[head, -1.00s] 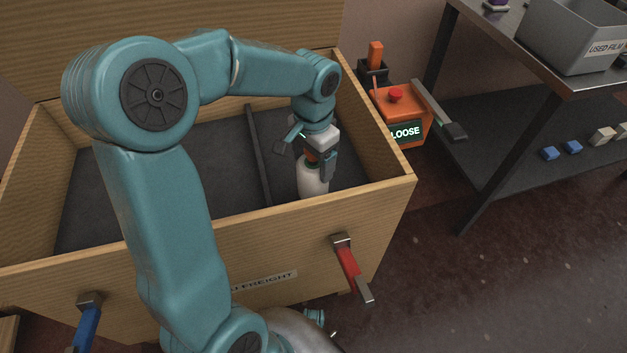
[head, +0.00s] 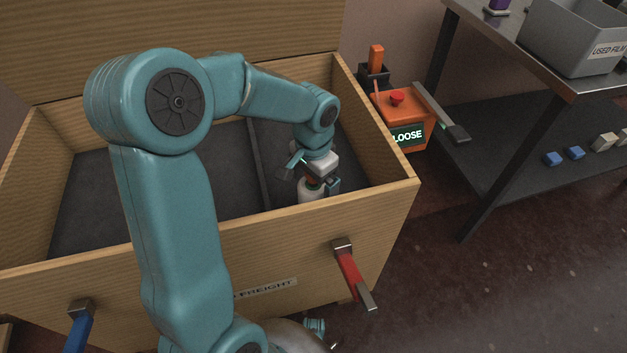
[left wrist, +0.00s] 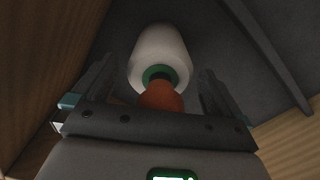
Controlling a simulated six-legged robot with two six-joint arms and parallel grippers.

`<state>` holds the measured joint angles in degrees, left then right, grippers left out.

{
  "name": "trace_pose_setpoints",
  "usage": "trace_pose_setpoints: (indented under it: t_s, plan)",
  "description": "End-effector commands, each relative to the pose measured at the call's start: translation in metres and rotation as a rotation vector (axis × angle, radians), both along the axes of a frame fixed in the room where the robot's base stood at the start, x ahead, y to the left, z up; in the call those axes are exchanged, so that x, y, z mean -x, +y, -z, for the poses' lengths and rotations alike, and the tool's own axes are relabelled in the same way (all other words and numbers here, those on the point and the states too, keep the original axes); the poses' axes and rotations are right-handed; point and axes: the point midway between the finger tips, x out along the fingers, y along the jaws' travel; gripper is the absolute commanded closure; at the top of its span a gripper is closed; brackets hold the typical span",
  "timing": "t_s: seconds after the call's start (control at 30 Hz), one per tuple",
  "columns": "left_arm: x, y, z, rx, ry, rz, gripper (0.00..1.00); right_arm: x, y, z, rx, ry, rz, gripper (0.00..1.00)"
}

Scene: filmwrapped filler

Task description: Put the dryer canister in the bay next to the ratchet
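The dryer canister (head: 311,194) is white with a green ring and an orange neck. It is inside the right bay of the wooden crate (head: 380,215), its lower part hidden by the front wall. In the left wrist view the canister (left wrist: 160,55) lies between my left gripper's (left wrist: 158,88) spread fingers, with gaps on both sides of the orange neck. My left gripper (head: 312,180) is open around it, low in the bay. An orange unit with a lever and a LOOSE display (head: 402,122), seemingly the ratchet, is beside the crate's right wall.
A dark divider (head: 260,165) splits the crate; the left bay looks empty. A red handle (head: 350,272) and a blue handle (head: 79,325) project from the front. A metal table with a grey USED FILM bin (head: 565,40) stands at the right, small blocks on its shelf.

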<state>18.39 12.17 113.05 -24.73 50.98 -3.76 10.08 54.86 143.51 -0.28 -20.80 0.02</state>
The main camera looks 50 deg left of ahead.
Motion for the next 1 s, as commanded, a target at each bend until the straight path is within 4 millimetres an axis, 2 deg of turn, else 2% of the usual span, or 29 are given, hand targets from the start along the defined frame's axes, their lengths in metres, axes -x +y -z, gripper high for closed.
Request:
trace_pose_setpoints:
  t_s: [0.13, 0.23, 0.5, 0.7, 0.83, 1.0]
  plan:
    - [0.000, 0.000, -0.002, 0.000, 0.000, 0.000, 0.00, 0.000, 0.000, -0.002, 0.000, 0.000, 0.000, 0.36]
    - [-0.001, 0.000, -0.013, -0.001, -0.003, 0.000, 0.00, 0.000, 0.000, -0.007, 0.000, 0.000, 0.000, 0.36]
    - [-0.001, 0.000, -0.075, -0.001, -0.004, 0.000, 0.00, 0.000, 0.000, -0.030, 0.000, 0.000, 0.000, 0.36]
    - [-0.001, 0.000, -0.111, -0.001, -0.003, 0.000, 0.00, 0.000, 0.000, -0.040, 0.000, 0.000, 0.000, 0.36]
    - [0.000, 0.000, -0.122, -0.001, -0.001, 0.000, 0.00, 0.000, 0.000, -0.043, 0.000, 0.000, 0.000, 0.36]
    - [0.000, 0.000, -0.124, 0.000, 0.000, 0.000, 0.00, 0.000, 0.000, -0.042, 0.000, 0.000, 0.000, 0.36]
